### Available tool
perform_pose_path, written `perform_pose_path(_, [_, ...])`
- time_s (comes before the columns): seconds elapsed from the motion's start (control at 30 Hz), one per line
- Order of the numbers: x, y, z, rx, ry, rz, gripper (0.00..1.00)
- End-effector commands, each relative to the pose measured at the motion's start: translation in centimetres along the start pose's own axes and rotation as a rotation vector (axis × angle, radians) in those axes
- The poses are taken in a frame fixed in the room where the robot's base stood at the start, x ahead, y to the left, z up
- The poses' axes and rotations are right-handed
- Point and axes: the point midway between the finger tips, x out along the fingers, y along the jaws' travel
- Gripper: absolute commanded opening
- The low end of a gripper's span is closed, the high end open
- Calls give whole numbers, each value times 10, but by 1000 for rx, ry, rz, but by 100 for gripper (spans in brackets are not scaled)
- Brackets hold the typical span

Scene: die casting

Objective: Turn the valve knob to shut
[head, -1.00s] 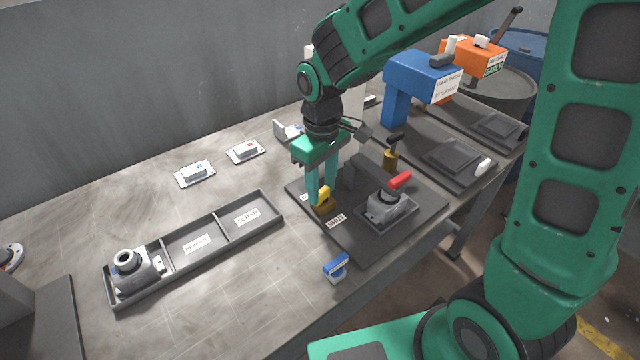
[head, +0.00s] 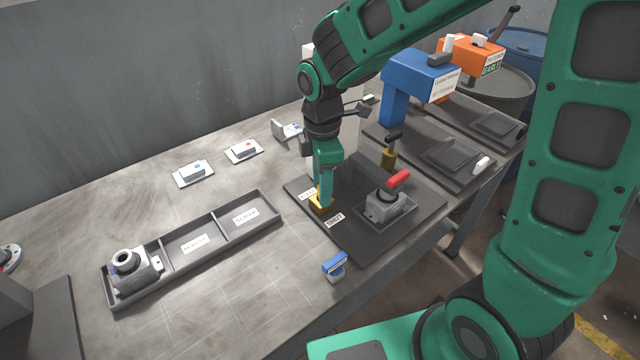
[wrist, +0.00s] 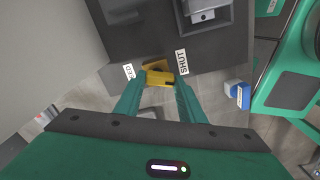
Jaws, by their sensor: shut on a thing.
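The yellow valve knob (head: 320,202) stands on the dark base plate (head: 370,236) at its left side. In the wrist view the knob (wrist: 158,77) lies between my two green fingers. My gripper (head: 323,198) points down and is shut on the knob; it also shows in the wrist view (wrist: 158,84). The SHUT label (head: 334,220) lies just front-right of the knob, and it also shows in the wrist view (wrist: 182,62). The other label (wrist: 129,71) is partly hidden by a finger, so its full wording cannot be read.
A grey casting with a red handle (head: 398,180) sits on the same plate, right of my gripper. A blue clip-like block (head: 335,266) stands in front. A divided tray (head: 172,274) holds a metal part at left. A blue machine (head: 424,76) stands behind right.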

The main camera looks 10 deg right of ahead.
Motion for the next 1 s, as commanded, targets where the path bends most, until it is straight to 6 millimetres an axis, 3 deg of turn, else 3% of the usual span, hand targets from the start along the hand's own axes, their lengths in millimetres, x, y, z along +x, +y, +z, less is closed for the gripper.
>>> perform_pose_path(0.5, [-3,7,4,-346,-2,15,14])
perform_pose_path(1.0, [-3,7,4,-425,-2,16,14])
